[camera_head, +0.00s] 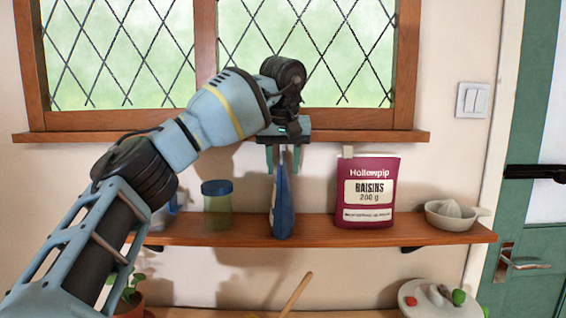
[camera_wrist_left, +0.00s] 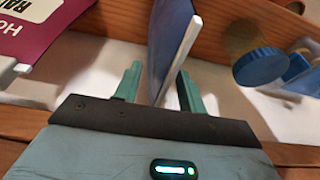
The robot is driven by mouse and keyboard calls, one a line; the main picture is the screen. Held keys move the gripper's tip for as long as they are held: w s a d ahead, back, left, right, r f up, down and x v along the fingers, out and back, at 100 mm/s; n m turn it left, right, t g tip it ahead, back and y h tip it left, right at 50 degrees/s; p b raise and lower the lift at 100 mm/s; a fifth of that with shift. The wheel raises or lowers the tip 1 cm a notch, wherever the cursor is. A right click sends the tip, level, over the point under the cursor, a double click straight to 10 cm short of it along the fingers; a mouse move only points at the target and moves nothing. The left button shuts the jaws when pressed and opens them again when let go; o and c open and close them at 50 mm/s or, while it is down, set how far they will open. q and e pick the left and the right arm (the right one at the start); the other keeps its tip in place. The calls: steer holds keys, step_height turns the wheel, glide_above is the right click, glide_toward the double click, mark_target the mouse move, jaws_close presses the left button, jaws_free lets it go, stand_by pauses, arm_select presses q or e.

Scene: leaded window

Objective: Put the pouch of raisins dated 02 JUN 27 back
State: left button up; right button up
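A maroon pouch marked "Hallowpip RAISINS 200 g" (camera_head: 368,168) stands upright on the wooden shelf, with a pale clip at its top left corner. Its small print is too small to read. It also shows at the upper left of the left wrist view (camera_wrist_left: 45,40). A blue pouch (camera_head: 283,208) stands edge-on left of it; its face and any date are hidden. My left gripper (camera_head: 283,165) points down over the blue pouch. Its fingers are apart on either side of the pale top edge, with gaps visible in the left wrist view (camera_wrist_left: 158,90). My right gripper is not in view.
The shelf (camera_head: 330,234) also holds a blue-lidded jar (camera_head: 217,200) at left and a pale citrus juicer (camera_head: 455,214) at right. The window sill (camera_head: 370,136) juts out behind my gripper. Below are a potted plant (camera_head: 128,298) and a round pale plate (camera_head: 430,303).

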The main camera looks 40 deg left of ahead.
arm_select(q)
steer(key=shift+o, duration=0.8)
steer(key=v, duration=1.2)
